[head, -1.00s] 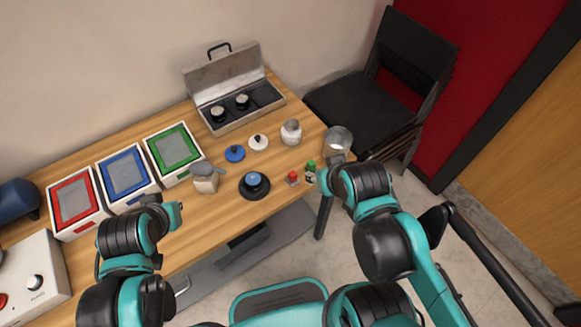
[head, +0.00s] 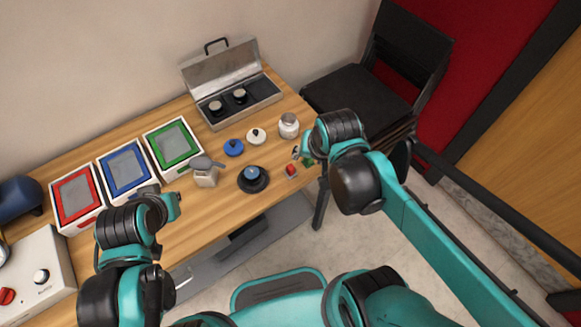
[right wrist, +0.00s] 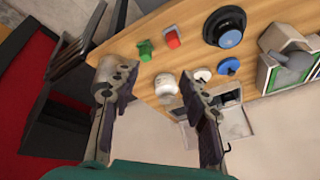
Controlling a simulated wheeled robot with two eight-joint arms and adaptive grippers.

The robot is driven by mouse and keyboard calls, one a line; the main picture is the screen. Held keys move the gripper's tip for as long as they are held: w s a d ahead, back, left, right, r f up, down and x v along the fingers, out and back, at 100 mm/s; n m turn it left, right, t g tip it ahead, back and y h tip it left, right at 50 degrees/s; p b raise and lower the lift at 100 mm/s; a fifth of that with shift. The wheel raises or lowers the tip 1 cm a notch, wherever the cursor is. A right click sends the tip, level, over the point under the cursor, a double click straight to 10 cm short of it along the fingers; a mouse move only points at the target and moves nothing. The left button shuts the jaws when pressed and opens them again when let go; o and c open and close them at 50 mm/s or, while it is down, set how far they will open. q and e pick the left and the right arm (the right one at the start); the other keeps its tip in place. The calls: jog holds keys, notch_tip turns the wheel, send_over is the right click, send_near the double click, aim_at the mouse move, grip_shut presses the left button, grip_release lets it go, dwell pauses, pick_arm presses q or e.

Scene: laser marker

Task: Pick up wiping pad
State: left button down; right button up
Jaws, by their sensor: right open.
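I cannot tell for sure which thing is the wiping pad. Two small round knobbed pieces, one blue (head: 234,148) and one white (head: 256,136), lie on the table before the silver case. In the right wrist view the blue piece (right wrist: 228,67) and white piece (right wrist: 203,75) lie right of the fingers.
The open silver case (head: 238,100) is behind. Red, blue and green-framed trays (head: 173,149) are left. A black chair (head: 365,95) stands right.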

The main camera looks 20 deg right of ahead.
aim_at(290, 167)
jog(key=w+a+f+m+g+p, duration=0.1)
jog(key=w+f+m, duration=0.1)
jog(key=m, duration=0.1)
jog(key=w+a+f+m+g+p, duration=0.1)
jog(key=w+f+m+g, duration=0.1)
jog(key=w+a+f+m+g+p, duration=0.1)
jog(key=w+f+m, duration=0.1)
jog(key=m, duration=0.1)
jog(key=shift+w+a+f+m+p, duration=0.1)
jog(key=shift+w+a+m+p, duration=0.15)
jog(key=shift+a+m+p, duration=0.1)
jog(key=shift+f+m+g, duration=0.25)
jog(key=shift+f+g, duration=0.05)
jog(key=shift+f, duration=0.3)
jog(key=f+b, duration=0.1)
jog(key=f, duration=0.3)
jog(key=f+b, duration=0.1)
jog(key=f, duration=0.2)
jog(key=shift+d+f+b, duration=0.2)
jog(key=shift+f+b, duration=0.1)
jog(key=shift+f, duration=0.05)
grip_shut()
